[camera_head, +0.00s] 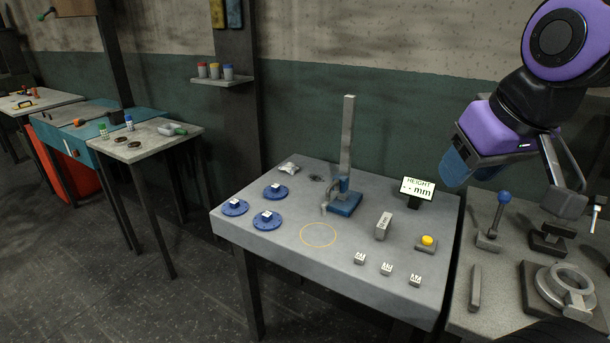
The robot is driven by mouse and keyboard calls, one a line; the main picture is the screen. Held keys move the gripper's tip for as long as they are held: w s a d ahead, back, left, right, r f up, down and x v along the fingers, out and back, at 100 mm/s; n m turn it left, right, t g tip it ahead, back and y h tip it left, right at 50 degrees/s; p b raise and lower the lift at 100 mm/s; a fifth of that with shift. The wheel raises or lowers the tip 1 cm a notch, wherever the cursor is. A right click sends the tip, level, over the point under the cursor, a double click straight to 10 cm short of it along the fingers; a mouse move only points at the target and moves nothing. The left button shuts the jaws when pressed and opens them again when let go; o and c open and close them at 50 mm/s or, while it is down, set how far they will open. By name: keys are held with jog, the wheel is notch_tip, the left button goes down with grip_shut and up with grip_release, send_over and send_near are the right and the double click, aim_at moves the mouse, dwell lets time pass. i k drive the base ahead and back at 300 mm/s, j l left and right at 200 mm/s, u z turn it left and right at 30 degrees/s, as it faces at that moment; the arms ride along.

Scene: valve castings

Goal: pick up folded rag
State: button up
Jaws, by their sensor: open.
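A small crumpled whitish cloth-like thing (289,168) lies at the back left of the grey middle table. It may be the rag, but I cannot make out folds. My gripper (573,186) is at the upper right, raised over the right-hand bench and far from that whitish thing. Its grey fingers are apart, and I see nothing between them. A blue piece (455,168) shows below my purple arm link; I cannot tell what it is.
The grey table (285,238) holds blue discs (235,207), a height stand (345,203), a display (417,191), a yellow button (427,241) and small marked blocks (387,268). The right bench (459,313) carries a blue-knobbed lever (503,198) and a round metal casting (565,288).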

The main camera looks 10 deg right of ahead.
aim_at(291, 168)
jog(key=z, duration=0.45)
jog(key=i+j+z, duration=0.25)
jog(key=j+z, duration=0.25)
jog(key=j, duration=0.2)
jog(key=i+j+z, duration=0.25)
jog(key=j, duration=0.15)
jog(key=i+j+z, duration=0.1)
jog(key=j, duration=1)
jog(key=i+j+z, duration=0.1)
jog(key=j, duration=1)
jog(key=i+j+z, duration=0.1)
jog(key=j, duration=1)
